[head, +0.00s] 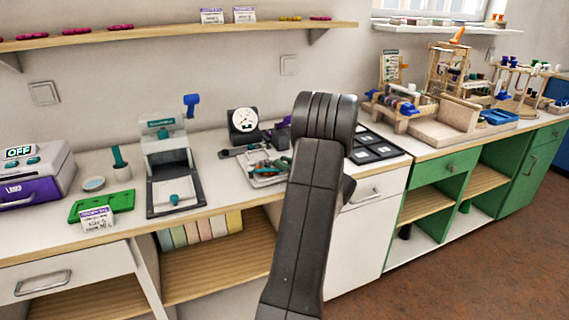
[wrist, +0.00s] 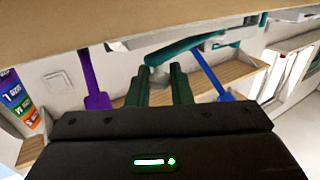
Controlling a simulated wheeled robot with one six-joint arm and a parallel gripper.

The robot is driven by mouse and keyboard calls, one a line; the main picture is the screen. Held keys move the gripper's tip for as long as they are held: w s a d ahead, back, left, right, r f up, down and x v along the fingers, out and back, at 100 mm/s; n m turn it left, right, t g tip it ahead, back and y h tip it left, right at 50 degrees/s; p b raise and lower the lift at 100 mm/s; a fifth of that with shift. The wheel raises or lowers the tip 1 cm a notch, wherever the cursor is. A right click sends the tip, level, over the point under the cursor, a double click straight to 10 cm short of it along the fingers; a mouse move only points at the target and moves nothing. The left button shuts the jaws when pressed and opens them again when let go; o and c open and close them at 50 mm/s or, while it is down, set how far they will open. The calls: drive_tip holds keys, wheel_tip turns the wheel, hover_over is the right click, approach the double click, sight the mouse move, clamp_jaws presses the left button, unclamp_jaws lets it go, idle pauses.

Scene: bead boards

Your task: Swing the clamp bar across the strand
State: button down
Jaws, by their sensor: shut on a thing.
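My gripper (wrist: 158,78) shows in the wrist view, its two dark green fingers pointing away from the camera. They are shut on the near end of a teal bar (wrist: 188,45), which I take to be the clamp bar. The bar runs from between the fingertips up and to the right, close under a brown surface. I cannot make out a strand in either view. In the head view my arm covers the middle of the counter, and my gripper and the bar are hidden.
In the wrist view a purple paddle (wrist: 92,80) and a blue paddle (wrist: 210,75) flank the fingers. In the head view a dial gauge (head: 244,121) and a tray (head: 265,179) are left of my arm, with black plates (head: 376,146) to its right.

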drive_tip(key=shift+w+n+g+y+p, duration=0.3)
drive_tip(key=shift+w+n+g+y, duration=0.2)
drive_tip(key=shift+n+g, duration=0.1)
drive_tip(key=c, duration=1.4)
unclamp_jaws()
drive_tip(key=v, duration=1.3)
drive_tip(key=shift+s+d, duration=0.25)
drive_tip(key=shift+s, duration=0.05)
